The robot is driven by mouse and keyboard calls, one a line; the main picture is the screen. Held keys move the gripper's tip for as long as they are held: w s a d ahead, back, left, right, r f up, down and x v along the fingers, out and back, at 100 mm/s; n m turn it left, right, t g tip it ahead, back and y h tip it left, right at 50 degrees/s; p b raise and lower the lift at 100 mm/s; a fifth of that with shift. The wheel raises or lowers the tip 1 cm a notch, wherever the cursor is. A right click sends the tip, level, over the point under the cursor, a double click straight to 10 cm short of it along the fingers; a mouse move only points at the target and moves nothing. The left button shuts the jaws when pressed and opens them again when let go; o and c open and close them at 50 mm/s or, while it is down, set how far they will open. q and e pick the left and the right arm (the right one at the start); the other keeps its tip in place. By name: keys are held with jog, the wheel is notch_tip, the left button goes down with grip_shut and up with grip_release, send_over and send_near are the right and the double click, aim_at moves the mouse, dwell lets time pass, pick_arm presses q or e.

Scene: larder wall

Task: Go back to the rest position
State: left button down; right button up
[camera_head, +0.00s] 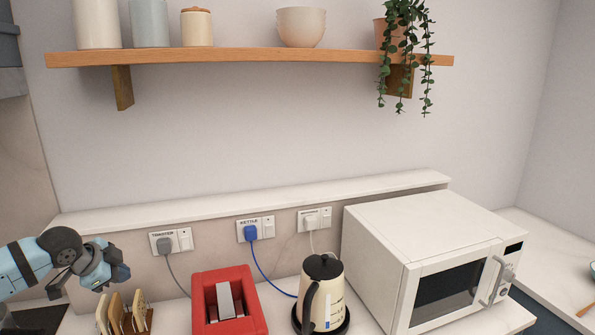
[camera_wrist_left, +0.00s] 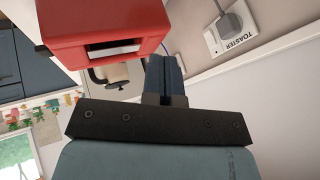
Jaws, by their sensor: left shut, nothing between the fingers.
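My left gripper (camera_head: 118,270) is at the left of the head view, above the toast rack (camera_head: 126,318) and left of the red toaster (camera_head: 228,300). Its fingers are closed together with nothing between them. In the left wrist view the shut fingers (camera_wrist_left: 165,78) point toward the toaster (camera_wrist_left: 105,32) and the wall, apart from both. My right gripper does not show in either view.
A cream kettle (camera_head: 322,290) stands right of the toaster, then a white microwave (camera_head: 430,250). Labelled sockets with plugs (camera_head: 250,230) line the wall behind. A wooden shelf (camera_head: 250,57) with jars, bowls and a trailing plant (camera_head: 405,50) runs above.

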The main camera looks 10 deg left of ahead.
pick_arm(q)
jog(key=s+d+f+g+h, duration=0.1)
jog(key=s+d+f, duration=0.4)
jog(key=d+f, duration=0.3)
jog(key=s+d+f+g, duration=0.1)
jog(key=s+d+f, duration=0.5)
jog(key=d, duration=0.4)
jog(key=s+d+f+n+g+y, duration=0.1)
jog(key=s+d+n, duration=0.3)
jog(key=s, duration=0.6)
jog(key=s+d+f+n+g+y, duration=0.15)
jog(key=s+n, duration=0.35)
jog(key=s, duration=0.5)
jog(key=w+d+f+t+h, duration=0.1)
jog(key=w+d+f+t, duration=0.1)
jog(key=f, duration=0.2)
jog(key=w+d+f+t+h, duration=0.1)
jog(key=w+d+f+t, duration=0.1)
jog(key=f, duration=0.3)
jog(key=w+d+f+m+t+h, duration=0.1)
jog(key=w+d+f+t, duration=0.1)
jog(key=d+f+t, duration=0.1)
notch_tip(320, 180, down, 2)
jog(key=shift+w+f+t, duration=0.1)
jog(key=shift+w+t, duration=0.05)
jog(key=shift+t, duration=0.5)
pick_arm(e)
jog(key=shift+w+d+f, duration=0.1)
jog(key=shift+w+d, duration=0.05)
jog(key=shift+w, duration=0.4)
